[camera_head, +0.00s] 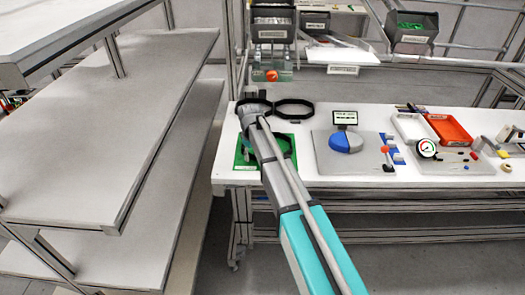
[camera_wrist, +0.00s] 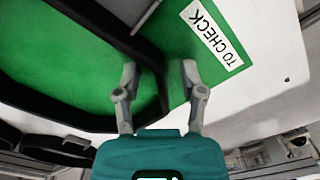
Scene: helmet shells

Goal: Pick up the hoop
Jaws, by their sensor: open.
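A black angular hoop (camera_wrist: 148,52) lies on a green mat (camera_wrist: 215,86) marked "TO CHECK" in the wrist view. My gripper (camera_wrist: 160,70) is open, with one finger over the hoop's inner side and the other over its outer side. The hoop's band passes between the fingers; I cannot tell whether they touch it. In the head view the hoop (camera_head: 289,146) shows partly beside my arm, which hides the rest. My fingers are not distinguishable there.
Another black hoop (camera_head: 294,108) lies behind on the white table (camera_head: 318,111). A grey board (camera_head: 335,163) with a blue-and-white disc (camera_head: 346,142) stands to the right. Further right are a white tray (camera_head: 397,136), a red tray (camera_head: 448,140) and a dial gauge (camera_head: 427,148).

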